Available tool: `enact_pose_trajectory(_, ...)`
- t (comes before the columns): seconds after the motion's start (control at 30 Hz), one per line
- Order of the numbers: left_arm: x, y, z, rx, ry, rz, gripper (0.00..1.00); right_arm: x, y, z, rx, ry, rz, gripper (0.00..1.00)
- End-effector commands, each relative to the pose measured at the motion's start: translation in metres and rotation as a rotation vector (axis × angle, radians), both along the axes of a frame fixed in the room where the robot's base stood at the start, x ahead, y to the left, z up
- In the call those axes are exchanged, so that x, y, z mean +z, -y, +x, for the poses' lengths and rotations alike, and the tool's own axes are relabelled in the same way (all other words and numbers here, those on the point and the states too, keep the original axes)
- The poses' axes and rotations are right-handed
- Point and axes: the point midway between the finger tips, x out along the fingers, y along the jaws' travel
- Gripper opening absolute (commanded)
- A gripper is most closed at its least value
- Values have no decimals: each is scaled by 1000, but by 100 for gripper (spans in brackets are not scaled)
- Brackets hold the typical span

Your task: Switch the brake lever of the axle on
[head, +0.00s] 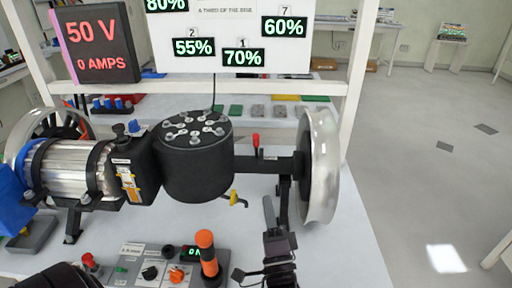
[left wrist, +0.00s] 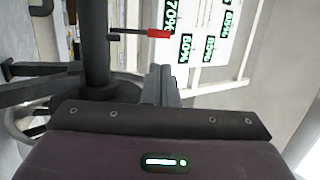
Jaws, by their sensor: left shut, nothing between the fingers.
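The red-tipped brake lever (head: 256,140) stands upright on the dark axle (head: 270,165) between the black drum and the metal wheel (head: 320,165) in the head view. In the left wrist view the red lever tip (left wrist: 158,33) shows at the upper middle, its dark rod running left toward the axle (left wrist: 95,50). My left gripper (head: 269,208) is shut and empty, below the axle in the head picture and left of the wheel's lower part. Its closed fingers (left wrist: 160,85) show in the left wrist view, apart from the lever. My right gripper is not in view.
A black drum (head: 194,160) and a ribbed motor (head: 75,170) stand left of the lever. A yellow-handled lever (head: 235,198) hangs below the drum. A control panel (head: 150,265) with an orange-topped stick (head: 206,255) lies in front. The floor on the right is clear.

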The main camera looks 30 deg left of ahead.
Motion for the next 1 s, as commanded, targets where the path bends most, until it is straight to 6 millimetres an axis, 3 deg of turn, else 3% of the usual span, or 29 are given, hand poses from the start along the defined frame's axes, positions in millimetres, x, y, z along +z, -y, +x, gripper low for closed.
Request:
enact_pose_trajectory(0.27,1,-1,1,-1,0,0,0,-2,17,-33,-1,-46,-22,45)
enact_pose_trajectory(0.47,14,-15,16,0,2,1,0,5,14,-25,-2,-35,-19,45)
enact_pose_trajectory(0.67,34,-42,43,0,4,2,0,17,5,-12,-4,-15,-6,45)
enact_pose_trajectory(1.0,60,-79,81,-2,2,0,0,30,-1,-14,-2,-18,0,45)
